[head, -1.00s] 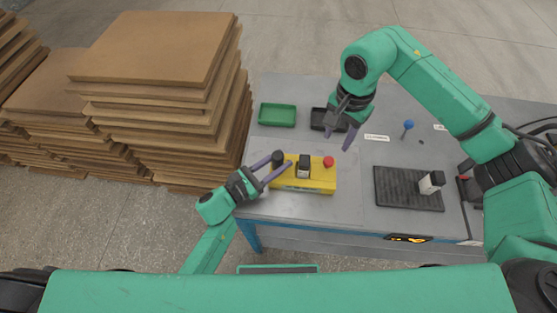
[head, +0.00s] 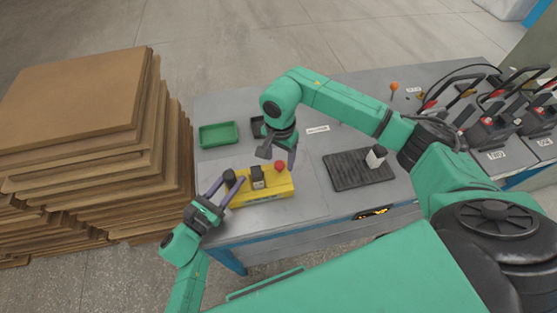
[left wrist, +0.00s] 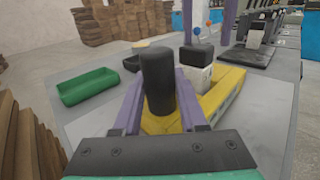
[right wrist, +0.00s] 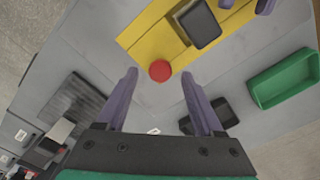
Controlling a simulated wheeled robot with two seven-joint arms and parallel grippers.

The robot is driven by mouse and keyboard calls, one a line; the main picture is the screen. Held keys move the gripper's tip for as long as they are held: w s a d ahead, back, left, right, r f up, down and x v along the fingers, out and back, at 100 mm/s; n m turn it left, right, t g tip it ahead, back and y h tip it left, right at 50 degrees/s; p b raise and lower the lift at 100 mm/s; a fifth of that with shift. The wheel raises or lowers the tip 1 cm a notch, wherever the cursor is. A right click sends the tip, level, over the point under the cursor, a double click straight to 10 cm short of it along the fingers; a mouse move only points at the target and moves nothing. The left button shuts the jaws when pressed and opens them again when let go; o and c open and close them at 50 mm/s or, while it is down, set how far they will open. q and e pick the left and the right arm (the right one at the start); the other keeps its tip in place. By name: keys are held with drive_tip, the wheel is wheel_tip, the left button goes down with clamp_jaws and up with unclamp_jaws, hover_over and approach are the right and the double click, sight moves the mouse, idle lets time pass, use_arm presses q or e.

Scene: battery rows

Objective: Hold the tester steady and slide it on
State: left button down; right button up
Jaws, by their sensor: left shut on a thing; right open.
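The yellow tester (head: 262,200) lies on the grey table, with a black knob (left wrist: 158,82) at its left end and a red button (head: 280,166) at its right end. A black-topped, white-sided battery (head: 257,178) stands in its middle. My left gripper (head: 229,184) is shut on the black knob, one purple finger on each side of it. My right gripper (head: 279,154) is open and empty near the red button. In the right wrist view the red button (right wrist: 160,71) shows ahead of and between its spread fingertips, apart from them.
A green tray (head: 218,136) and a black tray (head: 257,128), partly hidden by my right gripper, lie behind the tester. A black ribbed mat (head: 345,175) with another battery (head: 376,157) is to the right. Stacked brown boards (head: 80,100) stand left of the table.

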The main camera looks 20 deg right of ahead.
drive_tip(key=shift+f, duration=0.8)
clamp_jaws()
idle(0.8)
